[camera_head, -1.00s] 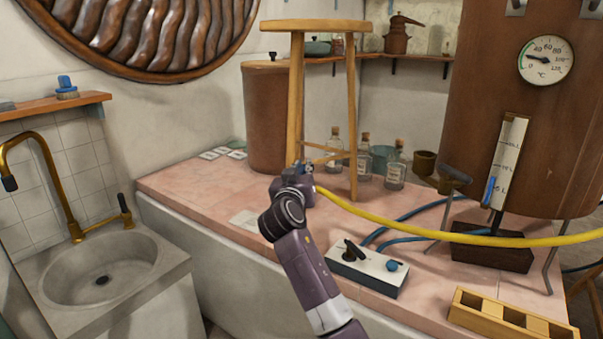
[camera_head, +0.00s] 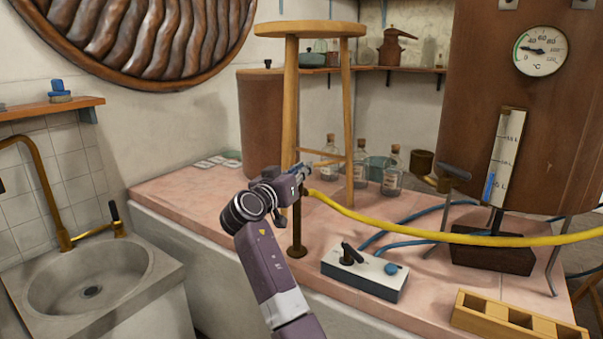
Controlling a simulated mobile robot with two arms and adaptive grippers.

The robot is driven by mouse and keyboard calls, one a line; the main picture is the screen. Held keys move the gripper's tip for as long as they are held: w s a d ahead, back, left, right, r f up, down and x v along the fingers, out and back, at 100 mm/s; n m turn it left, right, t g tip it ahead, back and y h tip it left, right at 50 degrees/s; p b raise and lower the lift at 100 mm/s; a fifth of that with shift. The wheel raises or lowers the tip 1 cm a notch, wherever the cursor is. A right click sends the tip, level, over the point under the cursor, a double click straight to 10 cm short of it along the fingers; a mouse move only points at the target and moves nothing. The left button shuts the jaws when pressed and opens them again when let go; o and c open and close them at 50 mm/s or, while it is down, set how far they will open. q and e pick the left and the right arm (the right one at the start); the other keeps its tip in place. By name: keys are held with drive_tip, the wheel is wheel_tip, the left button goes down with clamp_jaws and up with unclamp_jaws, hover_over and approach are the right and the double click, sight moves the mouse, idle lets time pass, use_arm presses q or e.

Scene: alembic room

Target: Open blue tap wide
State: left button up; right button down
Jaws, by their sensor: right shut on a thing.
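A slim brown standpipe (camera_head: 297,228) on a round foot stands on the pink tiled counter. At its top, a small blue part of the tap (camera_head: 300,168) shows at my right gripper (camera_head: 298,178). The gripper is shut on this blue tap; its fingers and the handle overlap, so the exact grip and the handle's angle are hard to tell. A yellow hose (camera_head: 400,227) starts beside the gripper and runs right. My left gripper is not in view.
A white box (camera_head: 364,274) with a black lever and blue knob is on the counter, right of the standpipe. A wooden stool (camera_head: 310,30) and glass bottles (camera_head: 392,172) stand behind. A wooden tray (camera_head: 515,318) is at front right; a sink (camera_head: 90,285) is left.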

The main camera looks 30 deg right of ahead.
idle(0.4)
drive_tip(key=c, duration=1.9)
unclamp_jaws()
drive_tip(key=v, duration=1.2)
